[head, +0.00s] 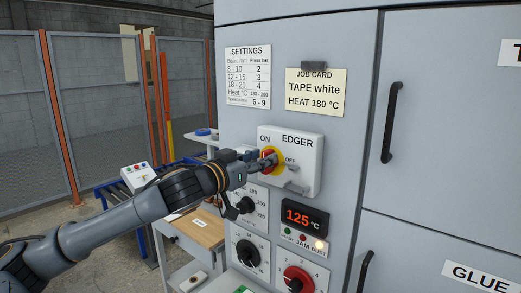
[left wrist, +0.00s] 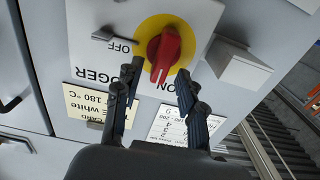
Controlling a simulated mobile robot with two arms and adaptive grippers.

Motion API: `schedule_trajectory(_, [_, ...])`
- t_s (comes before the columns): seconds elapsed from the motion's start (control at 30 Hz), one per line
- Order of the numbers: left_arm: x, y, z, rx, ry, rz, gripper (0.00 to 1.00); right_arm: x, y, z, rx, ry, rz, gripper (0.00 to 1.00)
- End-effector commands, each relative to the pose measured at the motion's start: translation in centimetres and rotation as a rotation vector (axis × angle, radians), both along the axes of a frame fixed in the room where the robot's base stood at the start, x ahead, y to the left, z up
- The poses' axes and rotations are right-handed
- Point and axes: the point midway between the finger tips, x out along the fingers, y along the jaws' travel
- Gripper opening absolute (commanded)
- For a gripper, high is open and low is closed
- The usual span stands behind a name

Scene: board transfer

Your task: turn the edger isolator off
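The edger isolator (head: 308,165) is a pale grey box on the cabinet front, marked EDGER, ON and OFF. Its red handle (left wrist: 165,52) sits on a yellow disc (left wrist: 150,27). In the left wrist view, which is upside down, the handle's narrow end points roughly towards the ON mark. My left gripper (left wrist: 158,76) is open, with one finger on each side of the handle. I cannot tell whether either finger touches it. In the head view the left gripper (head: 262,162) partly hides the handle. My right gripper is not in view.
Below the isolator are a black dial (head: 245,204), a 125 °C display (head: 304,219) and a lit yellow lamp (head: 320,245). A job card (head: 315,92) and settings sheet (head: 248,77) are above. A grey block (left wrist: 240,67) juts out beside the gripper in the wrist view.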

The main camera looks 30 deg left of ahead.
Motion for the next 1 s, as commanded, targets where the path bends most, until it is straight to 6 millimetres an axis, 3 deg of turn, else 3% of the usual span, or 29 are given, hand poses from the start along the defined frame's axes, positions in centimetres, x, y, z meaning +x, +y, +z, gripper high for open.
schedule_trajectory(0.37, [0.32, -0.1, -0.07, 0.001, 0.001, -0.001, 0.38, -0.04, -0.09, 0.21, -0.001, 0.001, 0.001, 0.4])
schedule_trajectory(0.5, [0.31, -0.1, -0.06, 0.001, 0.001, -0.001, 0.09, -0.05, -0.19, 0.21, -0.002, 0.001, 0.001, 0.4])
schedule_trajectory(0.57, [0.31, -0.09, -0.06, 0.001, 0.001, -0.001, 0.0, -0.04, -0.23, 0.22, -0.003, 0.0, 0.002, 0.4])
schedule_trajectory(1.0, [0.3, -0.2, 0.03, 0.059, -0.004, -0.001, 0.0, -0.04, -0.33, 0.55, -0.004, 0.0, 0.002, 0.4])
